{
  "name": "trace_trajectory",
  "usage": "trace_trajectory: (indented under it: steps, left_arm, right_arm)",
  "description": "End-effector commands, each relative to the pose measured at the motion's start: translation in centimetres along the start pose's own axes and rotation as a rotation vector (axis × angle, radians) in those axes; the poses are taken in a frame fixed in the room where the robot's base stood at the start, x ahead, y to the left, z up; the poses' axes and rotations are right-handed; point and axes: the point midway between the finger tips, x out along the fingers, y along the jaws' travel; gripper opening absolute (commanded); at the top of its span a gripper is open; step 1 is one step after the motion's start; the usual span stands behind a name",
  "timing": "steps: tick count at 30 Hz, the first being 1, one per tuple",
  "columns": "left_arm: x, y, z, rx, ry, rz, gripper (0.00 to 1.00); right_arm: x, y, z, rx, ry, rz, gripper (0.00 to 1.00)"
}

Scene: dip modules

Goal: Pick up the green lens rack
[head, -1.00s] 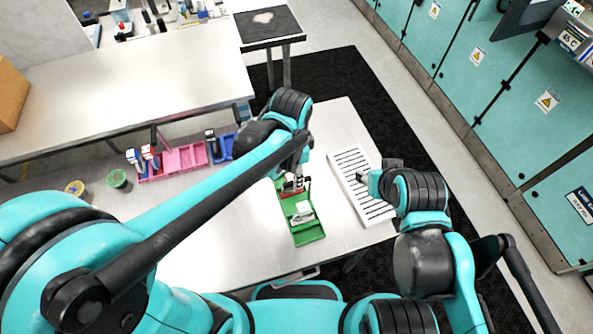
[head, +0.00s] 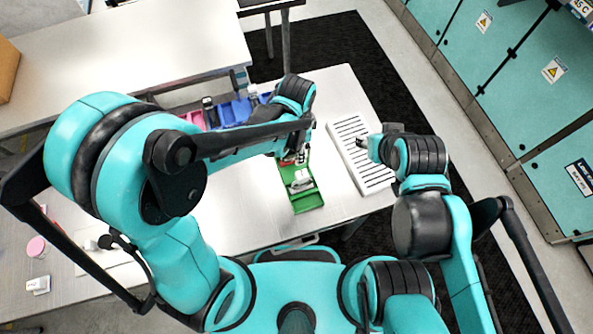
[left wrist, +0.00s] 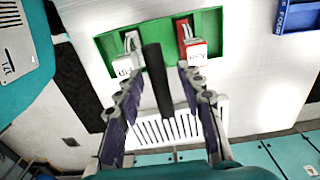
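The green lens rack (head: 309,204) lies on the metal table in the middle of the head view, and fills the top of the left wrist view (left wrist: 155,26). It holds a white module (head: 301,181) and a red-and-white module (left wrist: 195,48). My left gripper (head: 300,152) is over the rack's far end, its tips partly hidden. In the left wrist view its two fingers (left wrist: 157,82) are apart, with a dark rod between them; I cannot tell what the rod belongs to. My right gripper (head: 364,143) is over the white slotted tray; its finger opening is unclear.
The white slotted tray (head: 377,178) lies right of the rack. A blue bin (head: 236,111) and a pink bin (head: 193,119) stand at the back left. A pink round item (head: 37,246) and a small white item (head: 38,285) lie at the far left.

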Motion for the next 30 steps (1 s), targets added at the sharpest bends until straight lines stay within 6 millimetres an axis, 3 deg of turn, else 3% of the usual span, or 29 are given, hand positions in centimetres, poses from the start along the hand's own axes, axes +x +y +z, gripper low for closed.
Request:
trace_trajectory:
  steps: [1, 3, 4, 22, 30]
  left_arm:
    - [0.0, 0.0, 0.0, 0.0, 0.0, 0.0, 0.21]
    - [0.0, 0.0, 0.0, 0.0, 0.0, 0.0, 0.02]
    - [0.0, 0.0, 0.0, 0.0, 0.0, 0.0, 0.0]
    - [-0.1, 0.0, 0.0, 0.0, 0.0, 0.0, 0.0]
    - [-1.6, 0.0, 0.0, 0.0, 0.0, 0.0, 0.0]
  right_arm:
    - [0.0, 0.0, 0.0, 0.0, 0.0, 0.0, 0.4]
    - [0.0, 0.0, 0.0, 0.0, 0.0, 0.0, 0.4]
    - [0.0, 0.0, 0.0, 0.0, 0.0, 0.0, 0.4]
    - [0.0, 0.0, 0.0, 0.0, 0.0, 0.0, 0.4]
    - [-0.2, 0.0, -0.2, 0.0, 0.0, 0.0, 0.4]
